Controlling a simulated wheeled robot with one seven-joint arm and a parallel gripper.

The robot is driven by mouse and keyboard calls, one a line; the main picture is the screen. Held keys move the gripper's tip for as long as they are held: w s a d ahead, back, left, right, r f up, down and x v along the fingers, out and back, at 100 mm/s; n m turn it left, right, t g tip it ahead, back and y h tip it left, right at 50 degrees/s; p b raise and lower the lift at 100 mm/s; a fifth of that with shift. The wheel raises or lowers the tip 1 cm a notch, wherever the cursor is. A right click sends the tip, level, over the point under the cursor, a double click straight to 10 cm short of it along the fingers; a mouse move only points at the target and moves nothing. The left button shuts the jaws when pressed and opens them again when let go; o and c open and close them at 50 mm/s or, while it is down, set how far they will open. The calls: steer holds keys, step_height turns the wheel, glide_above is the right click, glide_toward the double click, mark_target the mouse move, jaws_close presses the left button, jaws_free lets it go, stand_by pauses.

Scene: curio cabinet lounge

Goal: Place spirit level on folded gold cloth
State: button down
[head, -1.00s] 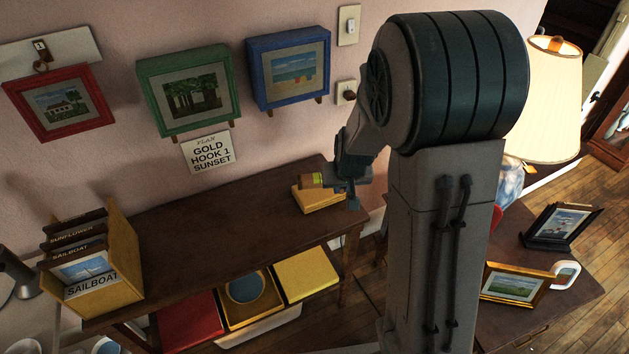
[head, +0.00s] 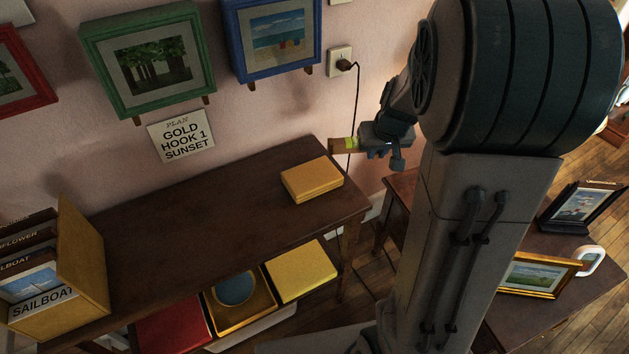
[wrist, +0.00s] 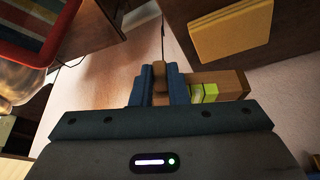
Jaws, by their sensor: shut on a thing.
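The spirit level is a short brown bar with a yellow-green vial (head: 343,145); it also shows in the wrist view (wrist: 230,83). My gripper (head: 370,147) is shut on it, and the blue fingers (wrist: 160,88) pinch it in the wrist view. The level is in the air, past the right end of the dark sideboard. The folded gold cloth (head: 312,180) lies flat near the sideboard's right end, lower and left of the gripper in the head view. It shows at upper right in the wrist view (wrist: 230,38), apart from the level. Its top is bare.
The sideboard top (head: 190,225) is clear between the cloth and a yellow card box (head: 85,255) at left. A lower shelf holds a red item (head: 172,328), a gold tray (head: 238,310) and a yellow item (head: 300,270). A black cord (head: 355,110) hangs from the wall socket.

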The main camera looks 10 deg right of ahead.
steer(key=p, duration=0.2)
glide_above(328, 177)
steer(key=s, duration=0.1)
steer(key=f, duration=0.6)
steer(key=shift+s+f, duration=0.2)
steer(key=shift+f, duration=0.15)
steer(key=shift+f+b, duration=0.6)
steer(key=shift+f, duration=1.45)
steer(key=shift+f, duration=0.1)
steer(key=shift+f, duration=0.15)
steer(key=c, duration=1.4)
jaws_free()
steer(key=shift+r, duration=0.2)
